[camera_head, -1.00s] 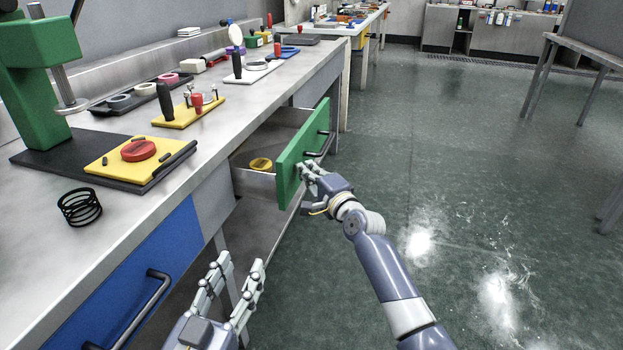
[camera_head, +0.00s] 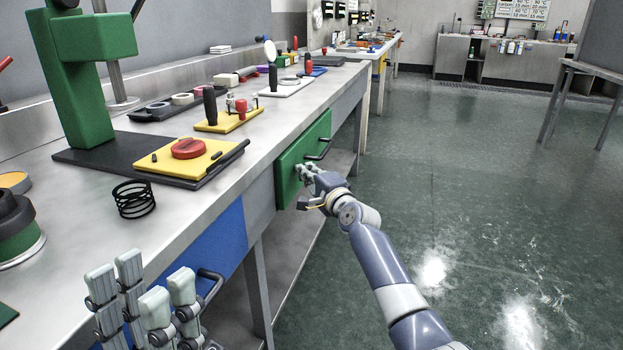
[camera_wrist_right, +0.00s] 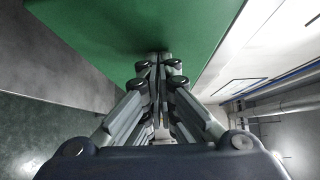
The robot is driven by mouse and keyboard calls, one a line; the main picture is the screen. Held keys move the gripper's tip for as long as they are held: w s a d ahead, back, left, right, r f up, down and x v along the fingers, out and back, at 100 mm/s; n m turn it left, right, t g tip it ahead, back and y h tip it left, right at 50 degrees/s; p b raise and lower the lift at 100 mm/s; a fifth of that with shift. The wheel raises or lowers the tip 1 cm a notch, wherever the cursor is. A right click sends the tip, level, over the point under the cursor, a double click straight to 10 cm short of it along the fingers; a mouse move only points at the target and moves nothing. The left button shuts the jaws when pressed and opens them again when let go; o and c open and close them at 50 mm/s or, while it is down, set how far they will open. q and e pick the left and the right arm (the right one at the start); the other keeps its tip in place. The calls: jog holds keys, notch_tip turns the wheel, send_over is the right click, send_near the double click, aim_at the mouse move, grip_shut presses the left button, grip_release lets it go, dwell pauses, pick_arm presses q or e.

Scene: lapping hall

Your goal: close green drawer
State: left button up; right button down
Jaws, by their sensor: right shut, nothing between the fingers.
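The green drawer front (camera_head: 292,165), with a dark bar handle (camera_head: 322,150), sits at the bench face, in line with the edge of the bench top. No drawer interior shows, and I cannot make out any small gap behind the front. My right gripper (camera_head: 304,172) is shut and empty, its fingertips at the near lower part of the green front. In the right wrist view the closed fingertips (camera_wrist_right: 160,58) meet the green panel (camera_wrist_right: 130,25) and appear to touch it. My left gripper (camera_head: 143,285) is open and empty at the lower left, in front of the bench.
A blue drawer (camera_head: 215,245) with a dark handle is left of the green one. The bench top (camera_head: 90,225) holds a black coil (camera_head: 133,199), a yellow plate (camera_head: 200,158) with a red disc, and a green press (camera_head: 75,90). The floor (camera_head: 450,200) to the right is clear.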

jog(key=shift+w+a+r, duration=0.1)
jog(key=shift+w+a, duration=0.15)
jog(key=shift+a, duration=0.55)
